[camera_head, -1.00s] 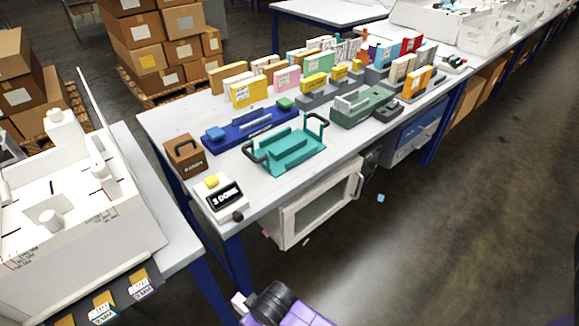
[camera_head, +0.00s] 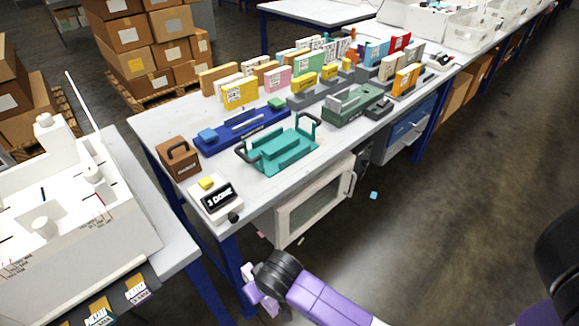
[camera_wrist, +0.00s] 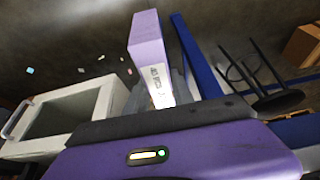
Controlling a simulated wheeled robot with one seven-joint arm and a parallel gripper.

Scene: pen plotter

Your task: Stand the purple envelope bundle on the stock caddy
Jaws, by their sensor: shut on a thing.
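The purple envelope bundle (camera_wrist: 149,52), a flat slab with a white printed label, juts out beyond my gripper in the wrist view. My gripper (camera_head: 258,286) is shut on it, low in front of the bench's near end in the head view, where the bundle is small and hard to make out. A teal carrier (camera_head: 285,163) with two dark upright handles stands on the bench near its front edge and looks like the stock caddy. My gripper is below and apart from it.
The bench also holds a brown box (camera_head: 179,157), a white sign device (camera_head: 214,199), a blue tray (camera_head: 240,131), a green holder (camera_head: 355,106) and several upright packs. A white-framed cabinet (camera_head: 312,205) hangs below. A white machine (camera_head: 75,215) stands left.

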